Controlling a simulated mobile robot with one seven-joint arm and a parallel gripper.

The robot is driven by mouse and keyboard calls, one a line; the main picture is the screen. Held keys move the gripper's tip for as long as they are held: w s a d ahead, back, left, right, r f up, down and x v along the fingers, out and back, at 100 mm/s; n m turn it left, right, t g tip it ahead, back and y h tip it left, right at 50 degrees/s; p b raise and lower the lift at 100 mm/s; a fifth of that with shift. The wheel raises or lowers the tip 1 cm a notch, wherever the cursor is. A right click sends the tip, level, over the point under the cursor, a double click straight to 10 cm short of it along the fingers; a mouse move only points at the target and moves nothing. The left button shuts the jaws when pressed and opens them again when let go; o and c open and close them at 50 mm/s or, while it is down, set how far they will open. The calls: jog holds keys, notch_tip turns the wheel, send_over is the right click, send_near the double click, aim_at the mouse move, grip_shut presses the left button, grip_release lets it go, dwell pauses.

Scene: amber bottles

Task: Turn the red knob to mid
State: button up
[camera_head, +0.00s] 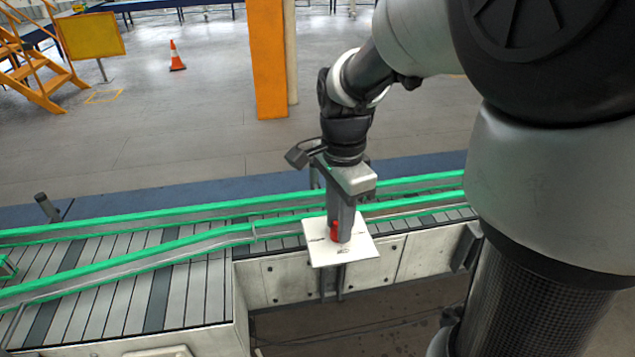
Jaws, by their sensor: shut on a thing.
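The red knob (334,231) sits on a white square plate (322,253) at the near edge of the conveyor. Only a part of the knob shows, on the left of the fingers. Small dark marks are on the plate around it, too small to read. My gripper (342,236) points straight down over the plate and is shut on the knob. The fingers hide much of the knob, so I cannot tell which mark it points to.
The conveyor (125,295) with green guide rails (130,266) runs behind and left of the plate. A bracket holds the plate from below. An orange post (267,60), a traffic cone (177,56) and yellow stairs (35,65) stand farther back.

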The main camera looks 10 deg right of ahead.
jog(key=shift+w+m, duration=0.1)
jog(key=shift+m, duration=1.1)
jog(key=shift+r, duration=0.1)
jog(key=o, duration=1)
jog(key=shift+o, duration=0.2)
notch_tip(320, 180, up, 17)
jog(key=p, duration=0.1)
jog(key=shift+r, duration=0.15)
